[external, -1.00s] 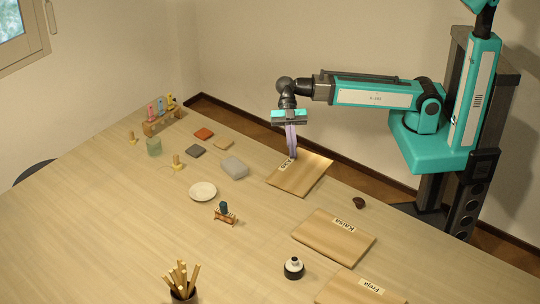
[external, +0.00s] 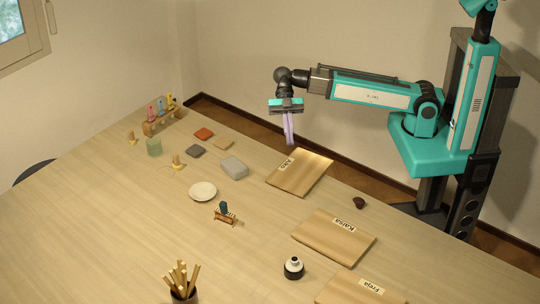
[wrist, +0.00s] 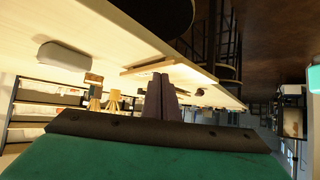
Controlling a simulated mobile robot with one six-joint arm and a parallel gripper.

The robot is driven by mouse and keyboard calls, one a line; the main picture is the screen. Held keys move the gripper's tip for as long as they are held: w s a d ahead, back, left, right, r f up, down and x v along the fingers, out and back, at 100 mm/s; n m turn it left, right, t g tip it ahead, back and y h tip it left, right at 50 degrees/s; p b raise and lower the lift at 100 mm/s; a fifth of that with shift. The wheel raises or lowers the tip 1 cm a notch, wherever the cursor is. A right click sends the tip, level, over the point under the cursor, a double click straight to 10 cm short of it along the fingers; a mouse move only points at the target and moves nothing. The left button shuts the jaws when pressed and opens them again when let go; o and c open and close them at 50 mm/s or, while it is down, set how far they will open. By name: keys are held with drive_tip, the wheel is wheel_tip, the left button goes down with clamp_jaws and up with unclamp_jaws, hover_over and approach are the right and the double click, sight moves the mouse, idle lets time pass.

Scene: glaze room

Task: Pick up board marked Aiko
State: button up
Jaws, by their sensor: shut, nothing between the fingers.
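The board marked Aiko (external: 302,174) lies flat on the table near its far edge in the external view, its white label (external: 286,164) at the left end. My gripper (external: 290,143) is shut and empty, a little above the board's far left corner and apart from it. In the wrist view the shut fingers (wrist: 161,82) point towards a thin wooden board (wrist: 168,68) at the table's edge; its label cannot be read there.
A white dish (external: 203,191) and a black-and-white bottle (external: 293,268) stand on the table.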

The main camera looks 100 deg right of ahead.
drive_tip(key=o, duration=0.7)
drive_tip(key=shift+s+a+r+m, duration=0.1)
drive_tip(key=shift+s+m, duration=0.05)
drive_tip(key=shift+m, duration=0.75)
drive_tip(key=d+f+m+y+p, duration=0.1)
drive_tip(key=d+m+y+p, duration=0.1)
drive_tip(key=m, duration=0.3)
drive_tip(key=s+d+f+m+y+p, duration=0.1)
drive_tip(key=d+f+m+y+p, duration=0.1)
drive_tip(key=d+m+p, duration=0.3)
drive_tip(key=d+f+m+y+p, duration=0.2)
drive_tip(key=d+m+y+p, duration=0.1)
drive_tip(key=m, duration=0.3)
drive_tip(key=shift+s+d+p, duration=0.3)
drive_tip(key=shift+p, duration=0.45)
drive_tip(key=shift+a, duration=0.15)
